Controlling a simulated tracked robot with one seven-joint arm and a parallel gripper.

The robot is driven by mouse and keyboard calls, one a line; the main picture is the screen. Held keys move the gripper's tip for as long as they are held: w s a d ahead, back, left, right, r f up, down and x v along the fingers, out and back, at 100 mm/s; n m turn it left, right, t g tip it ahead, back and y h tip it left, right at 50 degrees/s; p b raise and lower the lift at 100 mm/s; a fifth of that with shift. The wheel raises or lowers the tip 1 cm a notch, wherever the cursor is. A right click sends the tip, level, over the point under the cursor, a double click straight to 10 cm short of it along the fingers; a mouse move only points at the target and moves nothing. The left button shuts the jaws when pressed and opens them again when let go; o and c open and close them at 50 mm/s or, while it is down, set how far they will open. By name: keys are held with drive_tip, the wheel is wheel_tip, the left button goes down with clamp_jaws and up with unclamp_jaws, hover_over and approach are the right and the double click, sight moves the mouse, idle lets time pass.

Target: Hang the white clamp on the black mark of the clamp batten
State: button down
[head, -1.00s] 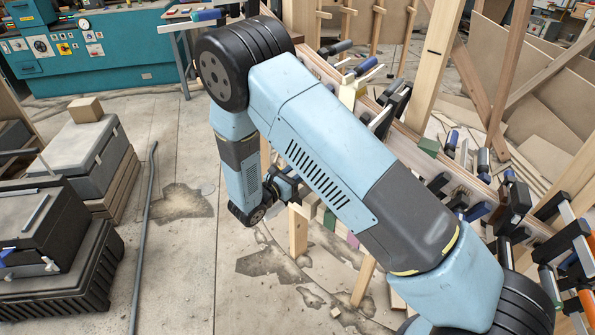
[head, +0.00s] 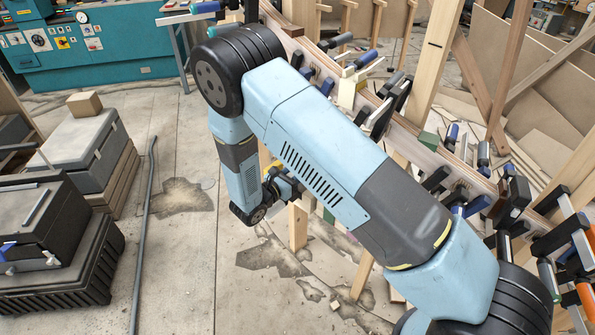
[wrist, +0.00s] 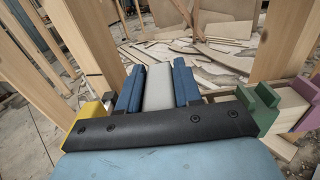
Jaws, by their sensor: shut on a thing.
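In the wrist view my gripper (wrist: 158,90) has its two blue fingers on either side of a pale grey-white bar, which I take to be part of the white clamp (wrist: 159,92). The rest of the clamp is hidden. In the head view my forearm hides most of the gripper, low beside the wooden stand. A short black mark (head: 435,44) shows on a pale upright batten (head: 428,75) behind the curved stringer, apart from my gripper. I cannot tell for sure that this is the clamp batten.
The curved stringer (head: 420,157) carries several clamps with blue, black and orange handles. In the wrist view a yellow block (wrist: 87,113), a green block (wrist: 262,104) and a purple block (wrist: 304,116) flank the gripper. Grey cases (head: 75,155) stand at left. Floor between is open, with a pipe (head: 143,230).

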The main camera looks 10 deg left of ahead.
drive_tip(key=shift+f, duration=0.1)
idle(0.3)
drive_tip(key=shift+f, duration=1.15)
drive_tip(key=shift+f, duration=0.45)
drive_tip(key=shift+f, duration=0.25)
drive_tip(key=c, duration=0.7)
unclamp_jaws()
